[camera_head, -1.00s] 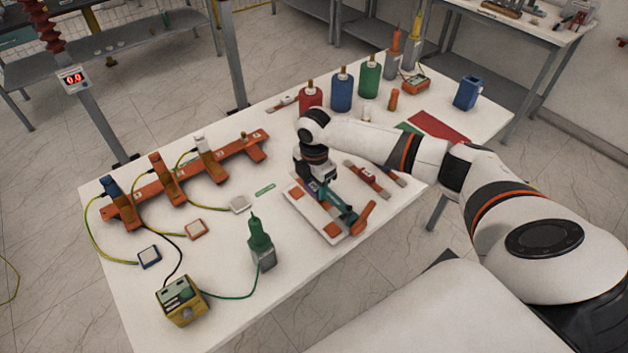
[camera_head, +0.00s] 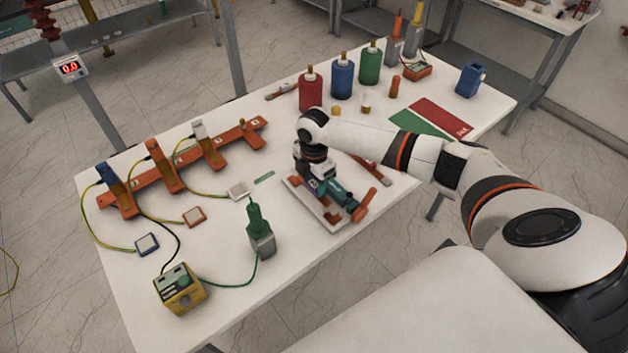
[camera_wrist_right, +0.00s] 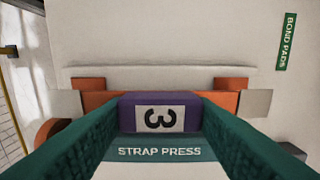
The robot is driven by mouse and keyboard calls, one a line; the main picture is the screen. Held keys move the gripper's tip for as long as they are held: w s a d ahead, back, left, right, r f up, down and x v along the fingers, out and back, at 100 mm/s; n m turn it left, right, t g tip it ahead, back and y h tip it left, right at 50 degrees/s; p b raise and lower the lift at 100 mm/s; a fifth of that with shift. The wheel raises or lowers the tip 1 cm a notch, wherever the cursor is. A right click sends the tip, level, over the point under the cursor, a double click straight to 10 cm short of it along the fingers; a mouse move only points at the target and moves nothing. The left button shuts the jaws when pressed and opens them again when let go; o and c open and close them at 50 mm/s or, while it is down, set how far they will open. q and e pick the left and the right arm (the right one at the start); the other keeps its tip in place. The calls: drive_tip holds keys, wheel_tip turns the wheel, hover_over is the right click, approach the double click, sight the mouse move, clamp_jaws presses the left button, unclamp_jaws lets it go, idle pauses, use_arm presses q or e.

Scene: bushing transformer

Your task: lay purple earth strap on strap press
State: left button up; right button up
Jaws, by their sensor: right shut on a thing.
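The purple earth strap shows in the right wrist view as a purple middle block (camera_wrist_right: 160,113) labelled 3, with copper-coloured arms and silver ends. My right gripper (camera_head: 322,188) is shut on this block with its teal fingers. The strap press (camera_head: 307,206) is a pale plate with orange parts under the gripper in the head view. Its STRAP PRESS label (camera_wrist_right: 160,152) shows just below the purple block in the right wrist view. The strap lies along the press, at or close above it; contact cannot be told. My left gripper is out of view.
A red strap (camera_head: 374,172) lies beside the press, partly behind my right arm. A green bushing (camera_head: 259,228) stands to the left. An orange rail (camera_head: 185,170) with several upright clamps lies farther left. Red, blue and green bottles (camera_head: 341,82) stand at the back.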

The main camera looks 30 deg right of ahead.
drive_tip(key=shift+f, duration=0.25)
idle(0.3)
drive_tip(key=shift+f+b, duration=0.7)
drive_tip(key=shift+f, duration=0.25)
drive_tip(key=shift+f, duration=0.3)
idle(0.5)
drive_tip(key=o, duration=1.1)
wheel_tip(320, 180, up, 12)
drive_tip(key=b, duration=0.2)
drive_tip(key=shift+b, duration=0.3)
